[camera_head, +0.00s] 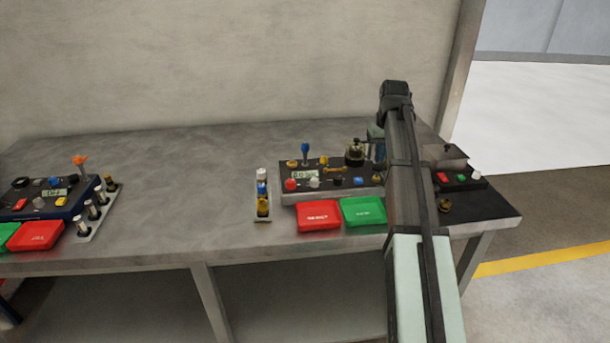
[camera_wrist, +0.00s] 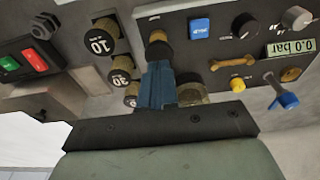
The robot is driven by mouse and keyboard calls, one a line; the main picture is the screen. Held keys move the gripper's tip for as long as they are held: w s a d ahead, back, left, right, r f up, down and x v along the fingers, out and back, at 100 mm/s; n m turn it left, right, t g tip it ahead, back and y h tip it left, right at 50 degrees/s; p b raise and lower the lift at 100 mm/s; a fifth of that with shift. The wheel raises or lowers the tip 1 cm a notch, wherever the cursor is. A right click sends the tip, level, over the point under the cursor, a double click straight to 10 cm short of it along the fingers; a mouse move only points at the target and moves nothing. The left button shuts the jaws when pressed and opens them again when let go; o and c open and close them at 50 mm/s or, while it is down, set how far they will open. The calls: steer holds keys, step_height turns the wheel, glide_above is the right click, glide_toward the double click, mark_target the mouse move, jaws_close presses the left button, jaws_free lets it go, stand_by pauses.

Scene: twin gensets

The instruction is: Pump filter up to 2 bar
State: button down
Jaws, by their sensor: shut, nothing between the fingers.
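A black panel (camera_head: 330,188) on the table has a small display (camera_head: 303,175). In the wrist view the display (camera_wrist: 291,48) reads 0.0 bar. A blue-handled lever (camera_wrist: 285,100) sits beside it and also shows in the head view (camera_head: 305,149). A brass bar handle (camera_wrist: 232,63), a yellow knob (camera_wrist: 238,85) and a blue square button (camera_wrist: 199,28) are on the panel. My gripper (camera_wrist: 157,72) is shut and empty, its blue fingers against or just in front of a brass-and-black knob (camera_wrist: 158,46); contact is unclear. In the head view my arm hides part of the gripper.
Dark cylinders marked 10 (camera_wrist: 98,41) and 30 (camera_wrist: 121,78) stand close beside the fingers. A red box (camera_head: 319,216) and a green box (camera_head: 363,212) lie in front of the panel. A second panel (camera_head: 45,198) is at far left.

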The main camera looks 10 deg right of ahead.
mark_target(378, 166)
steer(key=shift+f, duration=0.25)
steer(key=shift+f, duration=1.55)
steer(key=shift+r, duration=1.6)
steer(key=shift+f, duration=0.45)
